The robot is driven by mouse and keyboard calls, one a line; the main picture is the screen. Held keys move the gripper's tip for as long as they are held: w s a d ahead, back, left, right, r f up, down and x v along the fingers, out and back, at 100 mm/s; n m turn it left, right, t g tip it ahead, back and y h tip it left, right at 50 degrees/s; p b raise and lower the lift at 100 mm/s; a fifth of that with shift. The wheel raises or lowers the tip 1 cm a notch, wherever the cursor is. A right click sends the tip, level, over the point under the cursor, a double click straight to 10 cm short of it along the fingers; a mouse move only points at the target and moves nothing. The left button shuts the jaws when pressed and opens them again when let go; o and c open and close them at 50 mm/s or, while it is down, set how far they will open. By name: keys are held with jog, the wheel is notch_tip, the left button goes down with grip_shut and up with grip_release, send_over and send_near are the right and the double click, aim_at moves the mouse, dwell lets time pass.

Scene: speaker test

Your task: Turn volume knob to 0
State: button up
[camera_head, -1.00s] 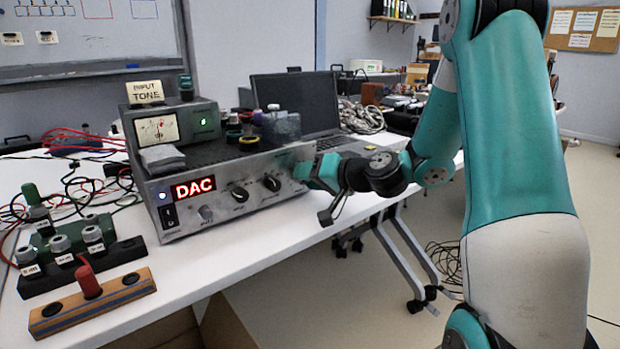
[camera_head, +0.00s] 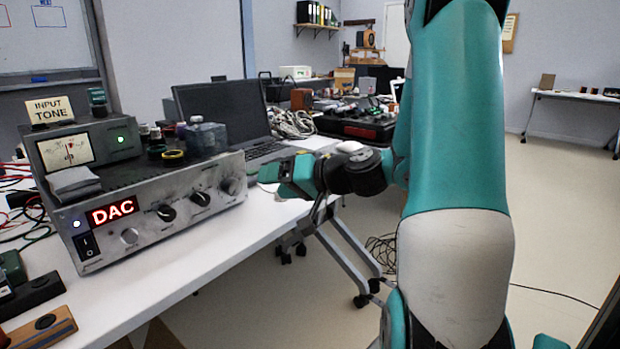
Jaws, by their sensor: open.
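A silver amplifier (camera_head: 180,232) stands on the white table with a lit red DAC display (camera_head: 112,212). Its front has a small silver knob (camera_head: 130,236), two black knobs, one on the left (camera_head: 166,213) and one on the right (camera_head: 201,198), and a larger knob (camera_head: 229,186) at the right end. The knob labels are too small to read, so I cannot tell which is volume. My gripper (camera_head: 274,180) is open, just right of the amplifier's right end, apart from the large knob in the picture. Nothing shows between its fingers.
A small meter box (camera_head: 90,150) with an INPUT TONE sign (camera_head: 50,110) sits on the amplifier, beside small jars. A laptop (camera_head: 225,115) stands behind. Wooden and black blocks lie at the lower left.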

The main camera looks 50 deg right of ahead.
jog(key=b+v, duration=0.3)
jog(key=v, duration=0.4)
jog(key=shift+s, duration=0.25)
jog(key=a+f+n+g+y, duration=0.2)
jog(key=a+n+g, duration=0.15)
jog(key=a, duration=0.55)
jog(key=a+f+n+g+y, duration=0.25)
jog(key=a+g, duration=0.25)
jog(key=a, duration=0.5)
jog(key=s+a+f+n+g+h, duration=0.2)
jog(key=s+a+n+g+h, duration=0.4)
jog(key=s+a, duration=0.5)
notch_tip(320, 180, up, 31)
jog(key=y+p, duration=0.1)
jog(key=p, duration=2.9)
jog(key=shift+s+d+f+n, duration=0.2)
jog(key=shift+s+d+n, duration=0.1)
jog(key=shift+s+d, duration=0.15)
